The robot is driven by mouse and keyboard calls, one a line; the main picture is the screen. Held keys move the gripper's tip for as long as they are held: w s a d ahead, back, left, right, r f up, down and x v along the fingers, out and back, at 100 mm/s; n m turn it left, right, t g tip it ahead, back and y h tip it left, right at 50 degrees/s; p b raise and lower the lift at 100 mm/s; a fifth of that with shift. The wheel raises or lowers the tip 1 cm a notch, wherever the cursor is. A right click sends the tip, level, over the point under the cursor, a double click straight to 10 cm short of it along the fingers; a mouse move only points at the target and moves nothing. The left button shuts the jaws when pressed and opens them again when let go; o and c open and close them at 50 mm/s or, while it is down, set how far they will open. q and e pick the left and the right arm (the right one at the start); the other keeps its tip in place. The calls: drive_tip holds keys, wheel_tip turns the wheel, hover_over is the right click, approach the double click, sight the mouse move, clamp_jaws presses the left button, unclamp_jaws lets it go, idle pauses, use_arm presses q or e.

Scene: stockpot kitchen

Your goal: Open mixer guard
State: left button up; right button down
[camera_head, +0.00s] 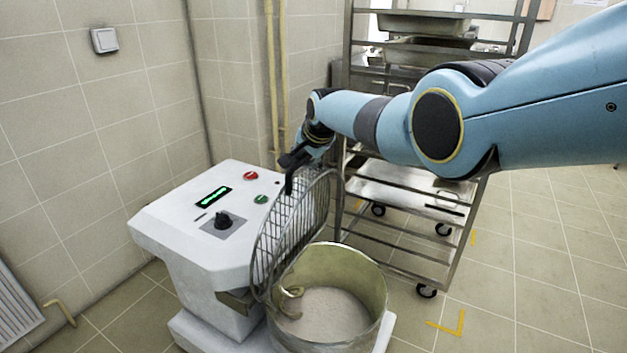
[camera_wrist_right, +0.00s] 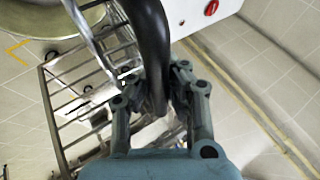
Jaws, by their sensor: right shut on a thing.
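The mixer (camera_head: 190,223) is a white machine with a green display, a red and a green button and a black knob on top. Its wire guard (camera_head: 296,228) stands tilted up above the left side of the metal bowl (camera_head: 375,285), leaving most of the bowl's mouth uncovered. Pale dough or batter (camera_head: 328,312) lies inside. My right gripper (camera_head: 291,172) is at the guard's upper edge. In the right wrist view, its fingers (camera_wrist_right: 160,100) are shut on a black curved handle (camera_wrist_right: 150,40) of the guard. My left gripper is not in view.
A metal rack trolley (camera_head: 455,250) on casters stands behind and right of the bowl. Yellow pipes (camera_head: 272,80) run up the tiled wall behind the mixer. Open tiled floor (camera_head: 545,270) lies at the right.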

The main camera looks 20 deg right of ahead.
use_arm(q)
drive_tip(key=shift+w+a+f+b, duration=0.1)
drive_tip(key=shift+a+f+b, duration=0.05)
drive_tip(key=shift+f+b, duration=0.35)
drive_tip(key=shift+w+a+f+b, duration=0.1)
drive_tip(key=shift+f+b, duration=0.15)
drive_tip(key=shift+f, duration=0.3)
use_arm(e)
drive_tip(key=w+a, duration=0.1)
drive_tip(key=w+r, duration=0.1)
drive_tip(key=w, duration=0.1)
drive_tip(key=shift+a+r, duration=0.1)
drive_tip(key=shift+a, duration=0.3)
drive_tip(key=c, duration=2)
unclamp_jaws()
drive_tip(key=o, duration=0.7)
drive_tip(key=shift+s+a+r, duration=0.1)
drive_tip(key=shift+s+r, duration=0.05)
drive_tip(key=shift+s, duration=0.05)
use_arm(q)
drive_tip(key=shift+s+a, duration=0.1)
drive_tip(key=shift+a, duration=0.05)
use_arm(e)
drive_tip(key=shift+o, duration=0.3)
drive_tip(key=shift+f, duration=0.3)
drive_tip(key=shift+s, duration=0.1)
drive_tip(key=shift+r, duration=0.1)
